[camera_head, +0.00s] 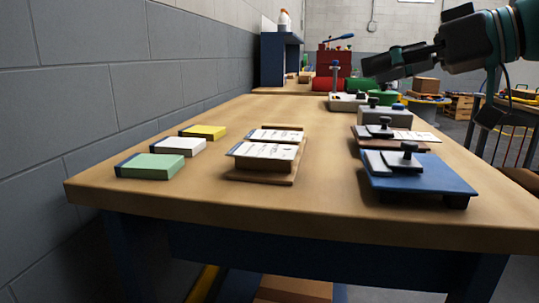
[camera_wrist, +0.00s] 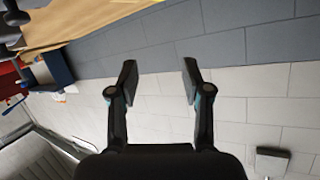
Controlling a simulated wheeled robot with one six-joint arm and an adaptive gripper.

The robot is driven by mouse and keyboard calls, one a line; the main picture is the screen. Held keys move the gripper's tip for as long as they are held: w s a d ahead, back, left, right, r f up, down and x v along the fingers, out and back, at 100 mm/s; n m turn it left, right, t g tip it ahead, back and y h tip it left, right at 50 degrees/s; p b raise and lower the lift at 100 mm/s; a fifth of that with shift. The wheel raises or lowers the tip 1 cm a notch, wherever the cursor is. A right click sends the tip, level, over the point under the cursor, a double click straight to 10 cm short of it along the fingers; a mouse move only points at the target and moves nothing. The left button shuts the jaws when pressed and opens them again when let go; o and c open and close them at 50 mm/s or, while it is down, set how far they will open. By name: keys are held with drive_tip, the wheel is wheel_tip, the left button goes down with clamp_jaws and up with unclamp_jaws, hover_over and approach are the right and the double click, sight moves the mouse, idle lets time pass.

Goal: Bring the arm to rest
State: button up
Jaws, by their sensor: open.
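My gripper (camera_head: 372,67) is raised at the upper right of the head view, above the far part of the workbench and clear of everything on it. In the wrist view my gripper (camera_wrist: 158,82) shows two fingers spread apart with nothing between them. Behind them is only the block wall (camera_wrist: 240,105). My arm reaches in from the right edge of the head view.
The wooden workbench (camera_head: 220,195) holds green (camera_head: 152,167), white (camera_head: 178,146) and yellow (camera_head: 203,132) blocks at left. Printed cards lie on a wooden holder (camera_head: 262,176) in the middle. A blue clamp fixture (camera_head: 425,180) stands at right. The bench's front middle is bare.

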drive_tip(key=s+a+r+g+y+p, duration=0.2)
drive_tip(key=s+a, duration=0.5)
drive_tip(key=a, duration=0.4)
drive_tip(key=s+a+f+m, duration=0.1)
drive_tip(key=s+f+m, duration=0.1)
drive_tip(key=f+m, duration=0.2)
drive_tip(key=s+a+f+m+h, duration=0.1)
drive_tip(key=s+f+m, duration=0.1)
drive_tip(key=f+m, duration=0.2)
drive_tip(key=s+a+f+m+t+h, duration=0.1)
drive_tip(key=s+f+m, duration=0.2)
drive_tip(key=f, duration=0.4)
drive_tip(key=shift+s+a+f+m+p, duration=0.1)
drive_tip(key=shift+a+m+p, duration=0.2)
drive_tip(key=shift+m, duration=0.4)
drive_tip(key=w+d+f+n+g+h, duration=0.1)
drive_tip(key=d+f+h, duration=0.4)
drive_tip(key=f, duration=0.6)
drive_tip(key=w+d+f+n+h+p, duration=0.1)
drive_tip(key=d+f+h, duration=0.5)
drive_tip(key=f, duration=0.6)
drive_tip(key=w+d+n, duration=0.1)
drive_tip(key=d+n, duration=0.1)
drive_tip(key=shift+d+g, duration=0.35)
drive_tip(key=shift+g, duration=0.05)
drive_tip(key=shift+o, duration=0.2)
